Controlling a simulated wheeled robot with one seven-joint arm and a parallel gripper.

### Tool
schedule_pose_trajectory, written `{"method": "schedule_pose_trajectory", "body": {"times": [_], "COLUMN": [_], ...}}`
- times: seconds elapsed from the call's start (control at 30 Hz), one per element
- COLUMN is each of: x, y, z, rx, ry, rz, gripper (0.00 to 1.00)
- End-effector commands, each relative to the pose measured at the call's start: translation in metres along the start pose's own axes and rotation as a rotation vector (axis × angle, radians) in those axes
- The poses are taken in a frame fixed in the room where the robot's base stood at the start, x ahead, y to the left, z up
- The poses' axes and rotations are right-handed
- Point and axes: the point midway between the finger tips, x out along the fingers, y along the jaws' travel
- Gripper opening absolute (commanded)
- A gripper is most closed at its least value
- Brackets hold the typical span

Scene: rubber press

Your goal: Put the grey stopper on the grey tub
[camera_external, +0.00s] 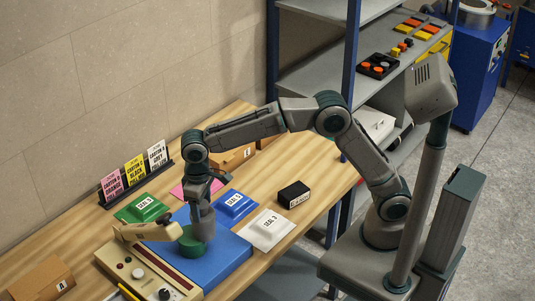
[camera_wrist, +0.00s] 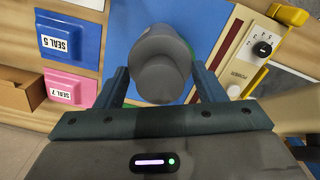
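A rounded grey piece, which looks like the grey stopper (camera_wrist: 164,82), sits between the fingers of my gripper (camera_wrist: 162,75) in the wrist view. Both fingers appear to be against its sides. A second grey rounded part (camera_wrist: 160,38) shows just beyond it; I cannot tell whether this is the grey tub or part of the same piece. In the external view my gripper (camera_external: 200,207) points down over the blue plate (camera_external: 225,262). A green round piece (camera_external: 190,245) stands on the plate right beside the grey part. Contact underneath is hidden.
A cream press unit (camera_external: 140,272) with a tan arm (camera_external: 140,232) and knobs stands close on the left. Green (camera_external: 143,208), blue (camera_external: 235,205) and white (camera_external: 266,230) seal pads and a black box (camera_external: 293,194) lie around. Carton cards (camera_external: 134,172) stand by the wall.

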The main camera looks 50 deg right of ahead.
Motion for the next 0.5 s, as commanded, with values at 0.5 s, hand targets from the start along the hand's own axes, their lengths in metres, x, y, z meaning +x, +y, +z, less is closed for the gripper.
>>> {"method": "schedule_pose_trajectory", "body": {"times": [0.5], "x": [-0.035], "y": [0.0], "z": [-0.001], "rx": [0.0], "ry": [0.006], "rz": [-0.003], "gripper": [0.63]}}
